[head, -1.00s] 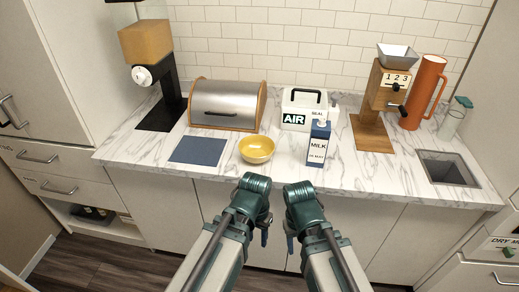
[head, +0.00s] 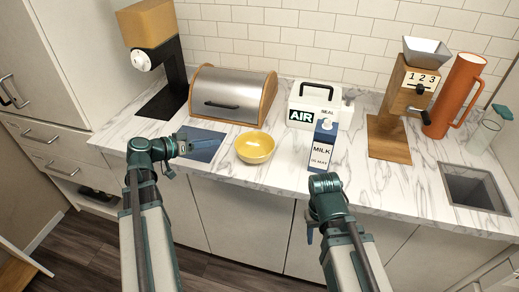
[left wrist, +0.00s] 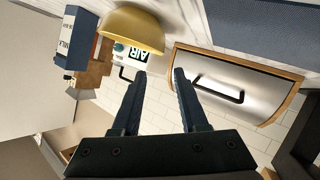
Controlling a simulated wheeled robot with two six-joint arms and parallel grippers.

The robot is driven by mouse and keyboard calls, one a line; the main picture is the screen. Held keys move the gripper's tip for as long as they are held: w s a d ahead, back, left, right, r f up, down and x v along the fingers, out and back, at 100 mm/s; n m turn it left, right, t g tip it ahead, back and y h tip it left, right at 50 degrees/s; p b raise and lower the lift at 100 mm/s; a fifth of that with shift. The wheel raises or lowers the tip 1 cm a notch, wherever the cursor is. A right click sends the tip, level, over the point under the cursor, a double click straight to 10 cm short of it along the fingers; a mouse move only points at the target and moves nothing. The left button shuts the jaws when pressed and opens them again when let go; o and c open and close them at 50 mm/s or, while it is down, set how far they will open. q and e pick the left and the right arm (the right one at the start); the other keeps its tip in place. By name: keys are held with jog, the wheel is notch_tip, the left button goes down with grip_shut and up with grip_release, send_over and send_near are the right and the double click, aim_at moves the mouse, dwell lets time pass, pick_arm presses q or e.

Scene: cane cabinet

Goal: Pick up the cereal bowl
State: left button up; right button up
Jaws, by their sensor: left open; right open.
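The yellow cereal bowl (head: 255,148) stands upright on the marble counter near its front edge, between the blue mat (head: 205,150) and the milk carton (head: 322,145). My left gripper (head: 205,143) points right over the mat, to the left of the bowl and apart from it. In the left wrist view the left gripper (left wrist: 160,76) has its two fingers spread with nothing between them. The bowl (left wrist: 130,30) shows there beyond the fingertips, toward the upper left. My right gripper (head: 309,236) is low in front of the counter, below the milk carton, mostly hidden by its own arm.
A bread box (head: 232,97) stands behind the mat and bowl. A white AIR box (head: 320,103) is behind the milk carton. A wooden grinder (head: 395,110), an orange jug (head: 455,95) and a sink opening (head: 475,187) are at right. A dispenser (head: 155,60) stands at left.

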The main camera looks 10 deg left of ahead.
pick_arm(q)
jog(key=b, duration=0.3)
send_near(242, 137)
jog(key=x, duration=0.3)
jog(key=shift+w+f, duration=0.25)
jog(key=shift+f, duration=0.05)
jog(key=shift+w+d+f, duration=0.1)
jog(key=shift+w+d, duration=0.35)
jog(key=b+x, duration=0.2)
jog(key=x, duration=0.3)
jog(key=shift+f, duration=0.15)
grip_shut()
dwell(0.6)
